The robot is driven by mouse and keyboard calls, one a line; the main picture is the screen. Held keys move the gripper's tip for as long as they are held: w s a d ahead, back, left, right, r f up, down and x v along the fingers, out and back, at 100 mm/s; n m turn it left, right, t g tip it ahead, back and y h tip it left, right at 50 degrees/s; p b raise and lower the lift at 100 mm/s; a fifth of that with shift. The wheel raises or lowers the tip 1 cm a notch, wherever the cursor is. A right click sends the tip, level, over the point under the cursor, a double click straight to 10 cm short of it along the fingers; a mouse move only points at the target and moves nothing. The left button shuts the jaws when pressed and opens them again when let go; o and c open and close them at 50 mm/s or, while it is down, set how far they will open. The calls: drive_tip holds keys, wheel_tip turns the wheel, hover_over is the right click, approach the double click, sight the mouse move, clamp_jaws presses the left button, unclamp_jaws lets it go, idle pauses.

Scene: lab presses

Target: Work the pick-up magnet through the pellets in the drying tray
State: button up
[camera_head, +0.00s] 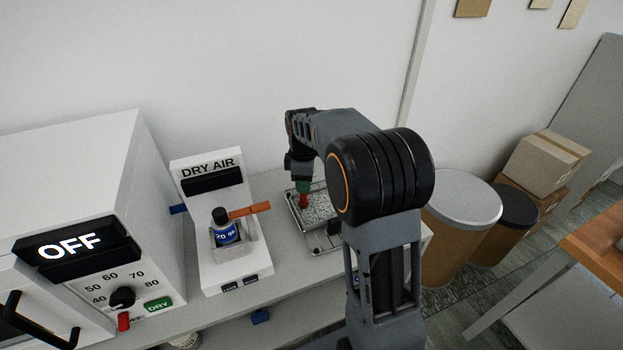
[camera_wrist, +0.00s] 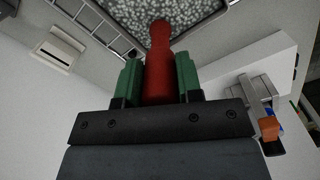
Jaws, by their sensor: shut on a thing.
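The pick-up magnet is a red rod (camera_wrist: 160,62), gripped between the two green finger pads of my gripper (camera_wrist: 160,82). In the wrist view its far end points to the pellets (camera_wrist: 188,20), pale grey grains in the drying tray. In the head view the drying tray (camera_head: 291,211) sits on the bench behind my arm. My gripper (camera_head: 304,187) is over the tray, with the red magnet (camera_head: 304,201) pointing down at the pellets. I cannot tell whether its tip is in them or just above. My arm hides the tray's right part.
A white oven reading OFF (camera_head: 70,245) is farther left. Drums (camera_head: 465,225) and boxes (camera_head: 545,160) stand on the right.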

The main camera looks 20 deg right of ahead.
idle(0.3)
drive_tip(key=s+d, duration=0.4)
drive_tip(key=d, duration=0.7)
drive_tip(key=shift+w, duration=0.1)
idle(0.3)
drive_tip(key=a, duration=1.1)
idle(0.3)
drive_tip(key=w+d+p, duration=0.3)
drive_tip(key=w+d, duration=0.1)
drive_tip(key=d, duration=0.7)
drive_tip(key=shift+p, duration=0.3)
drive_tip(key=shift+s+a, duration=0.1)
drive_tip(key=shift+a, duration=5.45)
